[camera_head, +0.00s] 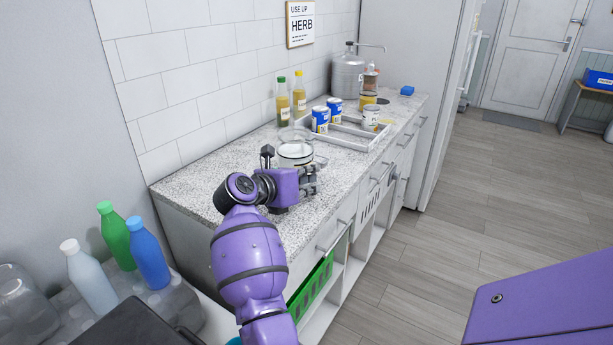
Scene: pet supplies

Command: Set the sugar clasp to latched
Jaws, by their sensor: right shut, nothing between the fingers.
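A clear glass jar (296,152) with pale contents stands on the speckled counter; I take it for the sugar jar. Its lid part shows at the top. Its clasp is too small, and partly hidden behind my gripper, to tell whether it is latched. My right gripper (314,180) is shut and empty, just in front of the jar's lower right side. I cannot tell whether it touches the jar. My left gripper is not in view.
A grey tray (341,141) with blue-and-white cans (320,120) stands behind the jar. A metal dispenser (348,75) is farther back. The counter (235,172) is clear left of the jar.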

